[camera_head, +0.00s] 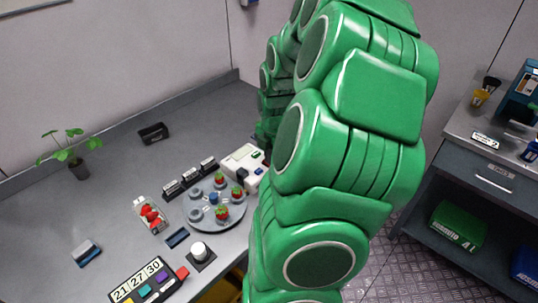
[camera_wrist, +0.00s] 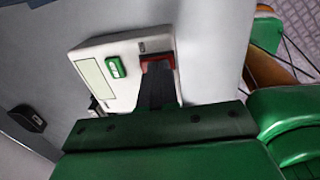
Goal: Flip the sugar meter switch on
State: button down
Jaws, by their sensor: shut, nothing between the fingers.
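The sugar meter (camera_head: 240,157) is a white box with a pale green screen, at the back right of the table beside my arm in the head view. In the wrist view the meter (camera_wrist: 122,100) fills the middle, with its screen (camera_wrist: 91,72) and a green labelled button (camera_wrist: 115,68). A red part (camera_wrist: 147,60), apparently the switch, shows at its upper right. My gripper (camera_wrist: 157,68) is shut and empty, its dark fingertips right over the red part. They partly hide it; I cannot tell whether they touch it or which way it is set.
A round grey turntable (camera_head: 236,209) with several strawberries stands in front of the meter. A white knob (camera_head: 199,251), a number panel (camera_head: 146,284) and a clear punnet of berries (camera_head: 148,217) are nearby. A potted plant (camera_head: 79,167) stands far left. The left tabletop is mostly clear.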

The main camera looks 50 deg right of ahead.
jog(key=shift+r, duration=0.1)
notch_tip(320, 180, up, 14)
jog(key=s, duration=0.2)
jog(key=shift+f, duration=0.2)
dwell(0.3)
jog(key=shift+w, duration=0.15)
jog(key=shift+w, duration=0.6)
jog(key=f, duration=0.4)
jog(key=w+f, duration=0.1)
jog(key=f, duration=0.8)
jog(key=shift+w+f, duration=0.2)
jog(key=shift+w, duration=0.2)
jog(key=shift+f, duration=0.2)
jog(key=shift+w+f, duration=0.1)
